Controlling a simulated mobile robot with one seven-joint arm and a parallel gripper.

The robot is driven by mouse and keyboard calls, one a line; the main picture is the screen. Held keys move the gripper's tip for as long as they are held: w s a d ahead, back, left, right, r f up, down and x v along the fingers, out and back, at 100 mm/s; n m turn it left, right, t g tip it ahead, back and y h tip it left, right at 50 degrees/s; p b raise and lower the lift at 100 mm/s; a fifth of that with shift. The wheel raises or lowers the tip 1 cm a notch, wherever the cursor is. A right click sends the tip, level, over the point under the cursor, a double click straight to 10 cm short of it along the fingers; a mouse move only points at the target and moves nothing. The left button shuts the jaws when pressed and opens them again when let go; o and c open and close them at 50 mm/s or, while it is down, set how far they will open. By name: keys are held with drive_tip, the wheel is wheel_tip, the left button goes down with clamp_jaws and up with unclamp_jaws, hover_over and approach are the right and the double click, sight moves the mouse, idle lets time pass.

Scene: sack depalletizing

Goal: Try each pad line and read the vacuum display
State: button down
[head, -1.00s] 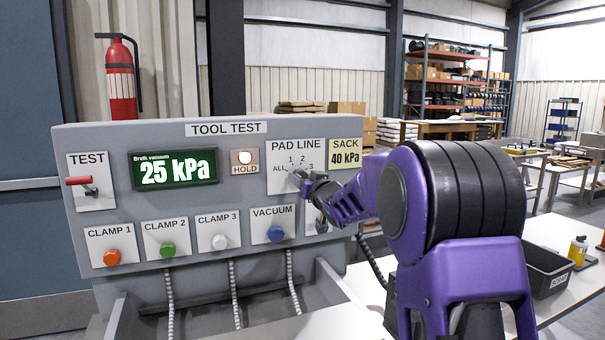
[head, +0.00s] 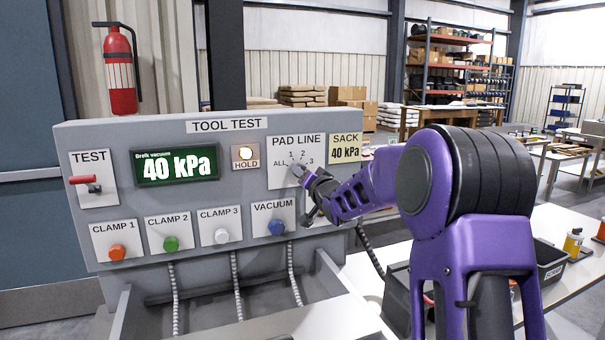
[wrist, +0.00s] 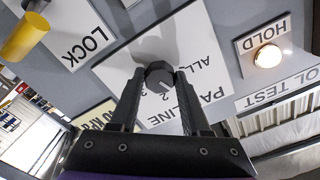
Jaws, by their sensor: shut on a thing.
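The grey tool test panel (head: 120,150) stands in front of me. Its vacuum display (head: 178,165) reads 40 kPa in bright figures on green. The pad line plate (head: 281,150) is marked ALL, 1, 2 and 3 around a grey knob (head: 297,170). My gripper (head: 304,175) is shut on this knob; the wrist view shows one finger on each side of the knob (wrist: 158,74). I cannot tell surely which mark the knob points at. The sack label (head: 346,149) reads 40 kPa. The hold lamp (head: 245,153) is lit.
A red test lever (head: 84,180) is at the panel's left. Clamp buttons in orange (head: 117,252), green (head: 171,243) and white (head: 221,236) and a blue vacuum button (head: 277,228) run below. A yellow handle (wrist: 26,36) by the LOCK label is near my gripper.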

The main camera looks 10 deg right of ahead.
drive_tip(key=shift+c, duration=1.8)
unclamp_jaws()
drive_tip(key=s+d, duration=0.3)
drive_tip(key=s, duration=1.4)
drive_tip(key=shift+d+b, duration=0.2)
drive_tip(key=shift+b, duration=0.2)
